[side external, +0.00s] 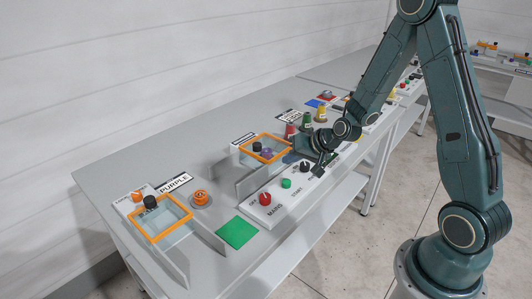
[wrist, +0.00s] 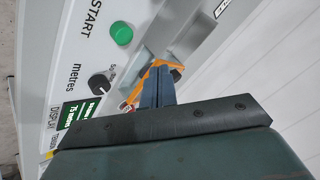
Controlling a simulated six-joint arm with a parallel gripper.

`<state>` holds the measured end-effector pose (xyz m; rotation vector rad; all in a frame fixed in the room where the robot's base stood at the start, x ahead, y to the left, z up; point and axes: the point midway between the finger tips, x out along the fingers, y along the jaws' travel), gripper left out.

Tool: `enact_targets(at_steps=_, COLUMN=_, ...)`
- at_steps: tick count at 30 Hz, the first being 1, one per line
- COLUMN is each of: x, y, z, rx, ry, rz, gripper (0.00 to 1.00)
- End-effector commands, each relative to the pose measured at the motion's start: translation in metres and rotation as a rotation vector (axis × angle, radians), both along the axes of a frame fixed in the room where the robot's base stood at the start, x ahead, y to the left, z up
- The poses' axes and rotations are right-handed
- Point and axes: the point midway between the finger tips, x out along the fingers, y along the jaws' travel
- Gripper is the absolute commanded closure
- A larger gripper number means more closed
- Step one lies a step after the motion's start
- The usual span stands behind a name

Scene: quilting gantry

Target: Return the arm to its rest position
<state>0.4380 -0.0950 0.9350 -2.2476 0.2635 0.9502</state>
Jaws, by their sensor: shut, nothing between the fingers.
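I cannot tell whether the fingertips touch anything.
The panel also has a red button (side external: 265,199). Orange-framed boxes (side external: 160,231) and (side external: 265,161) stand left and behind, with a grey divider between. An orange button (side external: 200,198), a green square (side external: 237,232) and several coloured spools (side external: 305,122) are on the table. Floor in front is clear.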

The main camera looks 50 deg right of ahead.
Motion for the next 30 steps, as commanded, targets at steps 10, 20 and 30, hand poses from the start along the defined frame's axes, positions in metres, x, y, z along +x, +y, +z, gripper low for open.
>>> enact_targets(at_steps=10, x=-0.001, y=0.002, z=0.004, rx=-0.007, ry=0.001, rz=0.012, gripper=1.0)
enact_targets(at_steps=20, x=-0.013, y=0.024, z=0.044, rx=-0.085, ry=0.032, rz=0.123, gripper=1.0)
enact_targets(at_steps=30, x=-0.049, y=0.055, z=0.101, rx=-0.209, ry=0.09, rz=0.274, gripper=1.0)
